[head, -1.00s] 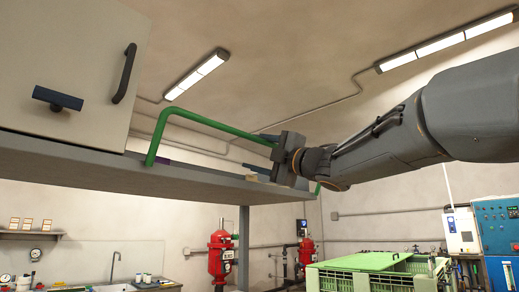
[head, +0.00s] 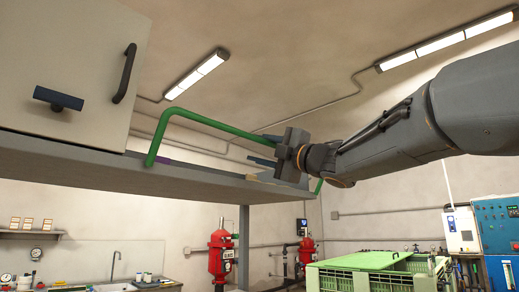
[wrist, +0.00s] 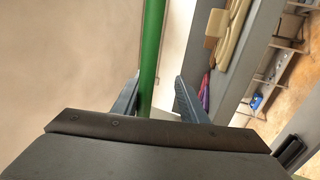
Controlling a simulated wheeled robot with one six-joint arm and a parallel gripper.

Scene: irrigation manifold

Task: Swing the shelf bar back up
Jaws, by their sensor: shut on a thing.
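The green shelf bar (head: 209,123) stands up above the front edge of the grey shelf (head: 180,183). Its left leg bends down to the shelf near the cabinet, and its right end shows low beside my gripper. My gripper (head: 272,148) is at the bar's right part, its fingers pointing left over the shelf. In the wrist view the green bar (wrist: 151,60) runs between the two blue-grey fingers, and my gripper (wrist: 155,98) is shut on it. The exact contact is hidden by the gripper body.
A pale cabinet (head: 65,60) with a dark handle stands on the shelf at left. Small items (head: 252,177) lie on the shelf below the gripper. A green crate (head: 370,270) and red tanks (head: 221,255) are below. The space above the bar is clear.

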